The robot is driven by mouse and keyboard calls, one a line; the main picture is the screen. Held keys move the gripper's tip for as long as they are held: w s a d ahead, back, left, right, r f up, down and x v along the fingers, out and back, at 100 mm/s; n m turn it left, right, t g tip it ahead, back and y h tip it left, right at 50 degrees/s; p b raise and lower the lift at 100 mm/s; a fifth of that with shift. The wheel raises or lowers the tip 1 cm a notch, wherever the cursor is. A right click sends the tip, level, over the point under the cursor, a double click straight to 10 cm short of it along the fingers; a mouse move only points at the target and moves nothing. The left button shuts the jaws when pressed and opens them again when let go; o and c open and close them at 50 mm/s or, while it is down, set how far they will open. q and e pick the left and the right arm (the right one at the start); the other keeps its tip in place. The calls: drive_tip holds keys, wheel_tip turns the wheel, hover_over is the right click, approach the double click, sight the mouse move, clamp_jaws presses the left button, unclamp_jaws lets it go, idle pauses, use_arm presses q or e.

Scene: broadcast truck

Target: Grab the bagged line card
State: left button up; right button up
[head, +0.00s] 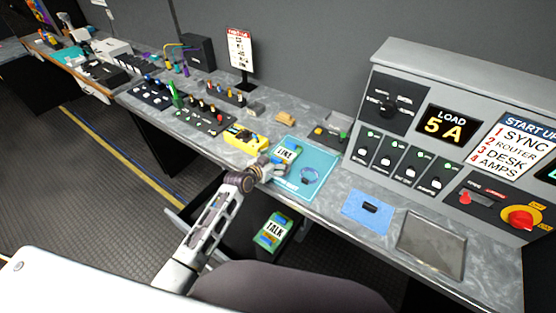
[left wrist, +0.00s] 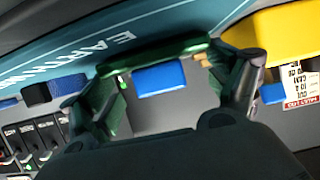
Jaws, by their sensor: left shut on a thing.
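The bagged line card (head: 287,152), green with a pale "LINE" label and blue parts, is at the upper left of the teal mat (head: 318,165). My left gripper (head: 270,168) reaches it from the front left and is shut on it. In the left wrist view my left gripper (left wrist: 163,66) has its fingers either side of a dark green edge and a blue block (left wrist: 160,78), with the mat (left wrist: 190,22) close behind. I cannot tell whether the card touches the mat. My right gripper is not in view.
A similar green "TALK" card (head: 274,232) lies lower, below the counter edge. A yellow device (head: 246,140) stands left of the mat. A blue ring-like strap (head: 310,176) lies on the mat. A blue pad (head: 367,211) and the tall grey panel (head: 460,60) are to the right.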

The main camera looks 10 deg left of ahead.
use_arm(q)
wheel_tip(320, 180, up, 10)
drive_tip(key=shift+f, duration=0.1)
idle(0.4)
idle(0.5)
